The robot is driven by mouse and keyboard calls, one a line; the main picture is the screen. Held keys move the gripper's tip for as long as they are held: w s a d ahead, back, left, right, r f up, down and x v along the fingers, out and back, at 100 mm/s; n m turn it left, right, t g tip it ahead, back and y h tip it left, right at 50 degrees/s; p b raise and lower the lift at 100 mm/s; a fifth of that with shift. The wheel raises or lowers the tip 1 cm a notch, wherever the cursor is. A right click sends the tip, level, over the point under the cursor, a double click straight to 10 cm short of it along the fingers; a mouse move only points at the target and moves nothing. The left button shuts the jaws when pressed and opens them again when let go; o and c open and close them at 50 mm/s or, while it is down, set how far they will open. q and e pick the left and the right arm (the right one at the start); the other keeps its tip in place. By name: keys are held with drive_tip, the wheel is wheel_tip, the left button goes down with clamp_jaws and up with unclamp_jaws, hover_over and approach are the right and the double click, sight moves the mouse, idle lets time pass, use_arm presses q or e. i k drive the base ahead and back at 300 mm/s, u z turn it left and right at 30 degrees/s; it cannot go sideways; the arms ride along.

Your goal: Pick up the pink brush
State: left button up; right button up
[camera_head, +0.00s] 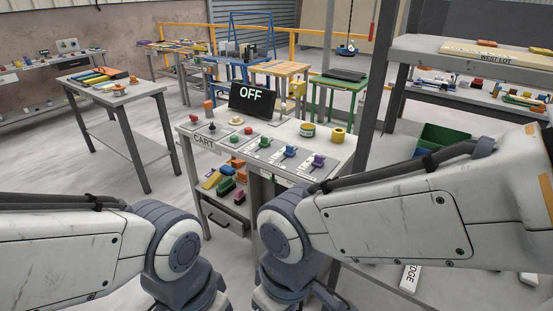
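I cannot make out a pink brush anywhere in the head view; many small objects are too far off to tell apart. Both my arms reach in from the sides and bend down at the bottom centre. Their lower parts leave the picture at the bottom edge, so neither gripper shows. What lies behind and below the arms is hidden.
A grey cart (201,143) stands ahead with knobs, a yellow roll (338,135) and an "OFF" screen (252,101). A grey table (134,99) with tools stands left. A shelf rack (450,65) with a green bin (440,139) is right. Open floor (95,165) lies left.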

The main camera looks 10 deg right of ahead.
sight(240, 197)
drive_tip(key=u, duration=1.4)
drive_tip(key=i, duration=2.1)
drive_tip(key=z, duration=1.75)
